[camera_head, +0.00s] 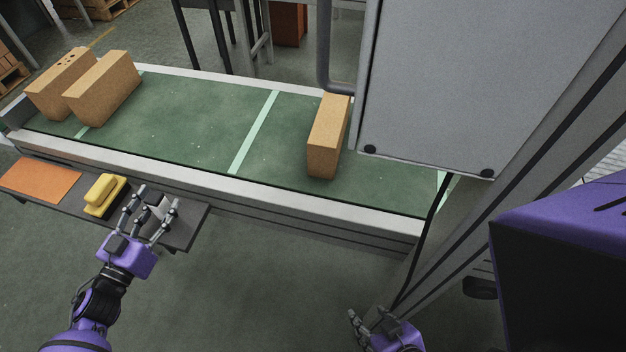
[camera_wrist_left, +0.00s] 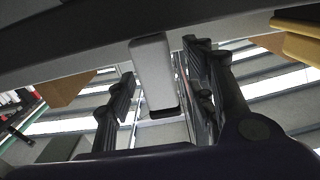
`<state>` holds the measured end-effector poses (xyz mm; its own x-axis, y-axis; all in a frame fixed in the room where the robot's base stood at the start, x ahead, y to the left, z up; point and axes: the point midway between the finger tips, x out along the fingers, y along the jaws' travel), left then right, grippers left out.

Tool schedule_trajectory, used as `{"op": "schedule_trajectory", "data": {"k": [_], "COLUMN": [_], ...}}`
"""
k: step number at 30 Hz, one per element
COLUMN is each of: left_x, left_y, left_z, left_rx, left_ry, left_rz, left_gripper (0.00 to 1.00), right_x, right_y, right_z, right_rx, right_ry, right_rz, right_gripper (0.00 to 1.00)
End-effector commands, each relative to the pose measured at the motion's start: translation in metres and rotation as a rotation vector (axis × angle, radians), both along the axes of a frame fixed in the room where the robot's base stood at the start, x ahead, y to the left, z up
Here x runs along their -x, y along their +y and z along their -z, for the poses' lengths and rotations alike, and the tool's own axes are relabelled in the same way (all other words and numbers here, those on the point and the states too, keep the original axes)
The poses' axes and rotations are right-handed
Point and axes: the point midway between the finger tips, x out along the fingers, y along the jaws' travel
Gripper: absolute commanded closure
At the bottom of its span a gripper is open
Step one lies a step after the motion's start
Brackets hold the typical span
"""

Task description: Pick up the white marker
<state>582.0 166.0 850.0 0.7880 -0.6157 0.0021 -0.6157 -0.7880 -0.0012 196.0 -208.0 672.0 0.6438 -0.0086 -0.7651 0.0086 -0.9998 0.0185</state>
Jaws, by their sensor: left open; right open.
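A white, block-like object, seemingly the white marker (camera_head: 161,207), is at the right part of a dark side shelf (camera_head: 187,229). It is partly hidden by my left gripper (camera_head: 156,197). In the left wrist view, the white object (camera_wrist_left: 153,72) shows between the spread fingers of my left gripper (camera_wrist_left: 160,88); I see gaps on both sides, and cannot tell if a finger touches it. My left gripper is open. My right gripper (camera_head: 367,315) is open and low at the bottom of the head view, away from the shelf.
A yellow block-like object (camera_head: 104,195) sits on the shelf just left of my left gripper. An orange sheet (camera_head: 40,180) lies further left. Behind is a green conveyor (camera_head: 200,120) with three cardboard boxes (camera_head: 328,135). A large grey cabinet (camera_head: 460,80) stands at the right.

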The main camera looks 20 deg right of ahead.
Motion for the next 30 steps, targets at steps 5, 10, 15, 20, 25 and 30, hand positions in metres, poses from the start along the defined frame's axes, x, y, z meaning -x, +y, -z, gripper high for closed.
{"op": "schedule_trajectory", "data": {"k": [5,10,15,20,25,30], "left_x": [-0.0041,-0.0038,-0.0037,-0.0037,-0.0038,-0.0041], "left_y": [-0.0036,-0.0035,-0.0034,-0.0033,-0.0033,-0.0031], "left_z": [0.0018,0.0018,0.0017,0.0016,0.0011,-0.0036], "left_rx": [-0.001,-0.001,-0.001,-0.001,0.000,-0.001], "left_ry": [0.003,0.003,0.003,0.003,0.002,0.001], "left_rz": [-0.001,-0.001,-0.001,-0.001,-0.001,0.000], "left_gripper": [0.51,0.56,0.78,0.99,1.00,1.00], "right_x": [0.0022,0.0022,0.0014,0.0009,0.0008,-0.0004], "right_y": [-0.0005,-0.0011,-0.0012,-0.0014,-0.0014,-0.0014], "right_z": [0.0031,0.0028,0.0016,0.0010,0.0008,-0.0007], "right_rx": [0.001,0.003,0.004,0.004,0.004,0.004], "right_ry": [0.009,0.008,0.006,0.004,0.004,0.001], "right_rz": [-0.003,-0.005,-0.006,-0.007,-0.007,-0.006], "right_gripper": [0.53,0.53,0.53,0.53,0.53,0.53]}}
